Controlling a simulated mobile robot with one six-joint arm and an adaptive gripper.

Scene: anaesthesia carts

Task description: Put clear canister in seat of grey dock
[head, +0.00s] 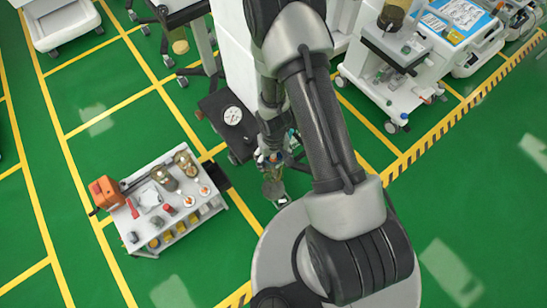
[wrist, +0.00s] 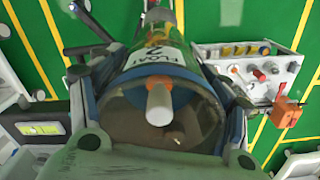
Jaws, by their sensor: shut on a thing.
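My gripper (head: 271,160) is shut on the clear canister (wrist: 150,130), and its fingers lie on both sides of it in the wrist view. The canister is a wide see-through cylinder with a blue rim, a pale spout in the middle of its near end and a white label on its side. In the head view the canister (head: 274,188) hangs below my gripper, over the green floor, apart from the small cart. I cannot make out the grey dock for certain in either view.
A small white cart (head: 150,205) at the lower left bears an orange box (head: 107,192), amber jars (head: 167,181) and small items. A dark platform with a round gauge (head: 233,116) is close behind my gripper. A larger white machine (head: 400,70) stands at the upper right. Green floor lies between.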

